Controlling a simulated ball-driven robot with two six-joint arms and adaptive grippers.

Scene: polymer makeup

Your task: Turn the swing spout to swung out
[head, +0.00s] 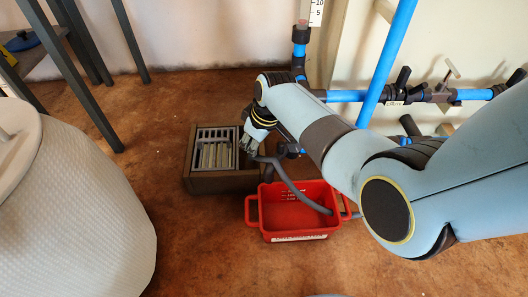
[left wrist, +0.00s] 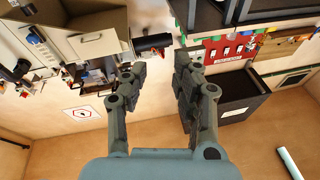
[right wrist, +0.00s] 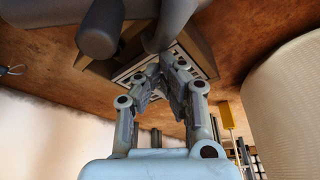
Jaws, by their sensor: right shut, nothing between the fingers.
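The swing spout looks like the dark grey bent pipe (head: 285,178) low beside the wall pipework. In the head view it runs from beside my right gripper (head: 250,143) down to the right over the red tub (head: 268,222). In the right wrist view a thick grey curved pipe (right wrist: 172,22) passes just beyond the fingertips of my right gripper (right wrist: 164,75). Those fingers are shut and empty; whether they touch the pipe I cannot tell. My left gripper (left wrist: 160,72) is open and empty in its own wrist view, and outside the head view.
A grated drain box (head: 213,183) sits on the floor below my right gripper. Blue pipes (head: 346,96) with black fittings run along the wall. A large white textured container (head: 75,205) stands at the left. Brown floor (head: 185,250) is clear between it and the tub.

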